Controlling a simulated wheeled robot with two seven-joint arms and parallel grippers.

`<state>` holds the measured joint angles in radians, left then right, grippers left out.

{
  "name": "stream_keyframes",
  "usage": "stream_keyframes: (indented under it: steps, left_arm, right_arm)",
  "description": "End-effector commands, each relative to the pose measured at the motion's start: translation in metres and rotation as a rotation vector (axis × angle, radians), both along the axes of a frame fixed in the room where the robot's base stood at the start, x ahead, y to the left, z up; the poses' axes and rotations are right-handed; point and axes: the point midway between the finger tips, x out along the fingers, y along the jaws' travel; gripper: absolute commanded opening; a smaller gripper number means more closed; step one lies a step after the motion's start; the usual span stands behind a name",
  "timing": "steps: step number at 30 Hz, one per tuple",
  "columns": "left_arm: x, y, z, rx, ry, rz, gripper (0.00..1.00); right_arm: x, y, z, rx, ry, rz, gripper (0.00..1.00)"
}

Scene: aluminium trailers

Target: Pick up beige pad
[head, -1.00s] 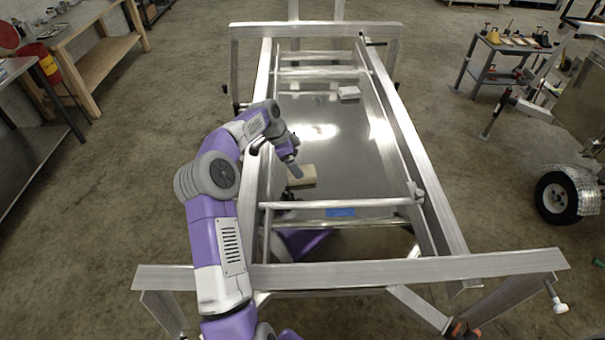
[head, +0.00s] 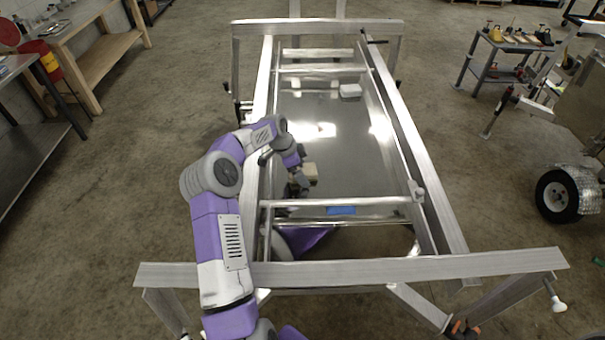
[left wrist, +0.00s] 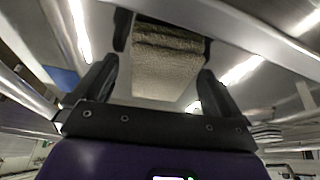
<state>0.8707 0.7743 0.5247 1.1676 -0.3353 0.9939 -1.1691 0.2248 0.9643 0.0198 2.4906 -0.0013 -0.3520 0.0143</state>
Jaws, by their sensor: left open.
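The beige pad (head: 311,171) lies on the grey sheet panel inside the aluminium trailer frame, partly hidden by my left gripper (head: 300,187). In the left wrist view the beige pad (left wrist: 168,68) shows as a rough block in the gap between the two dark fingers. My left gripper (left wrist: 158,88) is open, with one finger at each side of the pad. I cannot tell whether either finger touches it. My right gripper is not in view.
Aluminium rails (head: 340,202) surround the panel, and my left arm reaches over the left rail. A white block (head: 350,91) lies farther back on the panel. A blue patch (head: 341,210) is at the near crossbar. The middle of the panel is clear.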

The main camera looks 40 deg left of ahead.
Motion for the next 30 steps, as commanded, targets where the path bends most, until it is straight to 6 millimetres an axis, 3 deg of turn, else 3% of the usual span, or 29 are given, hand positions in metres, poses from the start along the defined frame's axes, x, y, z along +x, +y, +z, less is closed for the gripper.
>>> stream_keyframes:
  steps: [5, 15, 25, 30]
  left_arm:
    - [0.0, 0.0, -0.002, 0.0, 0.0, 0.0, 0.96]
    - [0.0, 0.0, -0.002, 0.0, 0.0, 0.0, 0.44]
    - [0.0, 0.0, 0.004, -0.001, -0.001, 0.0, 0.43]
    - [0.001, 0.001, 0.033, 0.004, -0.005, 0.0, 0.43]
  right_arm:
    - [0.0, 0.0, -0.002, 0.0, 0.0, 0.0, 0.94]
    - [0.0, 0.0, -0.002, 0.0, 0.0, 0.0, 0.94]
    - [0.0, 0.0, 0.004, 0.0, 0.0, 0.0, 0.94]
    - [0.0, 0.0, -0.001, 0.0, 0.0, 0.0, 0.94]
